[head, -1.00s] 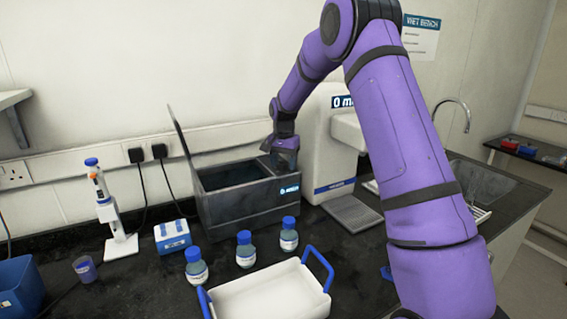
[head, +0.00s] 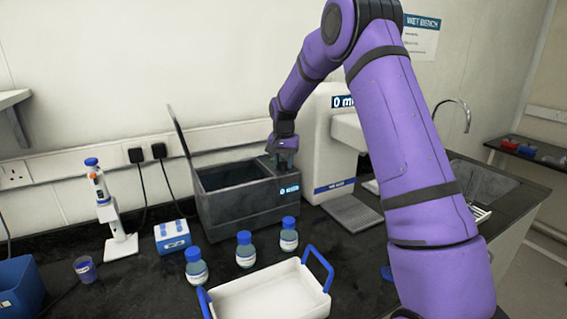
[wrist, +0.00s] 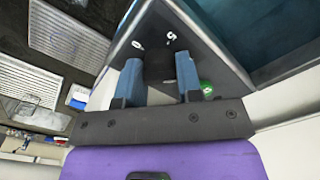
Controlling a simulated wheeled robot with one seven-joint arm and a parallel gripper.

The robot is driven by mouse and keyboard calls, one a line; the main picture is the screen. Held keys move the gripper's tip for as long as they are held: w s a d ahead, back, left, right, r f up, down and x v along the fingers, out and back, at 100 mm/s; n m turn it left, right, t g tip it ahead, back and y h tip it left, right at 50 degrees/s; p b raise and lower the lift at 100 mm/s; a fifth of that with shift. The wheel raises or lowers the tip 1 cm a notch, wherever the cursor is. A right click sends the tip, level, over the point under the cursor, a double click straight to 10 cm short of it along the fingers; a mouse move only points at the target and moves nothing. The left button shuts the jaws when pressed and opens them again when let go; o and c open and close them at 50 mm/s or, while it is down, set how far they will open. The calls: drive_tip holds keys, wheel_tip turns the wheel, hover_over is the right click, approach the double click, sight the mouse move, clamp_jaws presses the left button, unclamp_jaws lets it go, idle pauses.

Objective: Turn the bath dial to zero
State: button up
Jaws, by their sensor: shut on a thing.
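The bath (head: 240,212) is a dark grey open-topped tank on the bench, with its lid (head: 180,130) raised at the left. My gripper (head: 285,165) is over the right end of the bath, pointing down. In the wrist view, its two blue fingers (wrist: 159,78) are on either side of a dark dial (wrist: 158,62) and shut on it. White marks "0" and "5" show on the dark panel (wrist: 190,40) beyond the fingertips. The dial's pointer cannot be made out. The dial is hidden by my gripper in the head view.
A white machine (head: 335,130) stands close on the right of the bath. Several blue-capped bottles (head: 245,250) and a white tray with blue handles (head: 268,295) stand in front. A small blue-white box (head: 172,236) and a pipette on a stand (head: 105,210) are at left.

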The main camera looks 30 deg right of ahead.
drive_tip(key=n, duration=1.2)
drive_tip(key=shift+n, duration=0.4)
drive_tip(key=n, duration=1.3)
drive_tip(key=o, duration=0.9)
drive_tip(key=shift+o, duration=0.2)
